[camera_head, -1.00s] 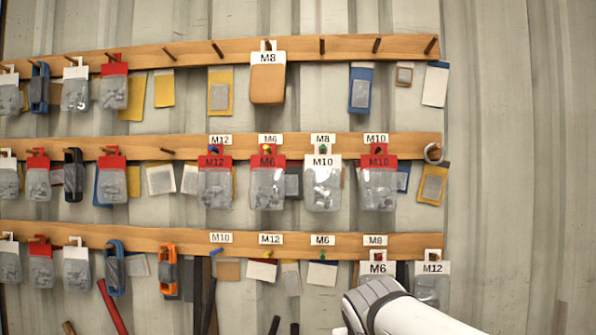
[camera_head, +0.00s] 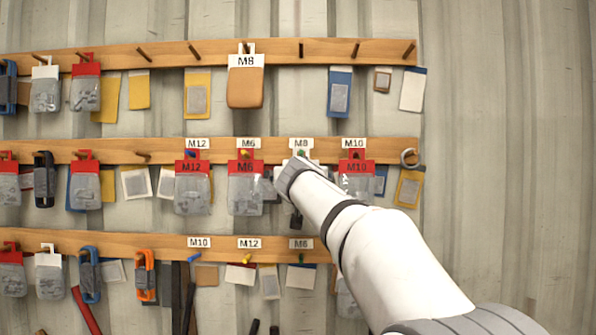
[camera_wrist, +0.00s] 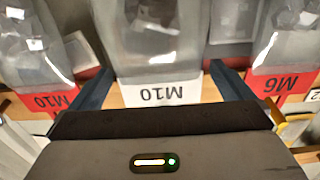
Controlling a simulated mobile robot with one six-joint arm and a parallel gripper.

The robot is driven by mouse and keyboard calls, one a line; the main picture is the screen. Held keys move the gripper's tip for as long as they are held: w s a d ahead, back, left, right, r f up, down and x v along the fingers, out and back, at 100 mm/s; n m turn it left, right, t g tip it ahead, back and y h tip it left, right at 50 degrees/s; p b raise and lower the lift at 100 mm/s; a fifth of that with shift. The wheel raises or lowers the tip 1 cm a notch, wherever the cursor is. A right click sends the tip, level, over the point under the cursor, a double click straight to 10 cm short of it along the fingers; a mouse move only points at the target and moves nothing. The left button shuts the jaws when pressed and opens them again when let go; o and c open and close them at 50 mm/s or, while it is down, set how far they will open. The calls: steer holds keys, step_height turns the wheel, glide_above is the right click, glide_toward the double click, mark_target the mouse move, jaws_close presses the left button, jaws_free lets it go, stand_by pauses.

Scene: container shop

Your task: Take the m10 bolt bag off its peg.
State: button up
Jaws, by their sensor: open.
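Two bags marked M10 hang in the middle row. The white-headed M10 bag (camera_wrist: 160,92), on the peg under the M8 label (camera_head: 301,143), is mostly hidden behind my arm in the head view. In the wrist view it appears upside down between my fingers. The red-headed M10 bag (camera_head: 356,168) hangs just right, under the M10 label (camera_head: 353,143), its lower part behind my arm. My gripper (camera_wrist: 160,68) is open, with one finger on each side of the white-headed bag. I cannot tell whether they touch it.
A red-headed M6 bag (camera_head: 245,168) hangs close left of my gripper, and a red-headed M12 bag (camera_head: 193,168) beyond it. Bare wall lies further right.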

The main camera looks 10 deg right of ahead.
steer(key=w, duration=0.1)
steer(key=w+p, duration=0.1)
steer(key=w, duration=0.1)
steer(key=shift+w+d, duration=0.1)
steer(key=shift+d, duration=0.25)
steer(key=c, duration=1)
steer(key=shift+r, duration=0.3)
steer(key=shift+s+a+r+b, duration=0.15)
steer(key=shift+s+b, duration=0.2)
steer(key=shift+s, duration=0.4)
steer(key=shift+s+a+b, duration=0.2)
steer(key=shift+s+b, duration=0.15)
steer(key=shift+s, duration=0.45)
steer(key=shift+s+a+r+b, duration=0.15)
steer(key=shift+s+b, duration=0.2)
steer(key=shift+s, duration=0.4)
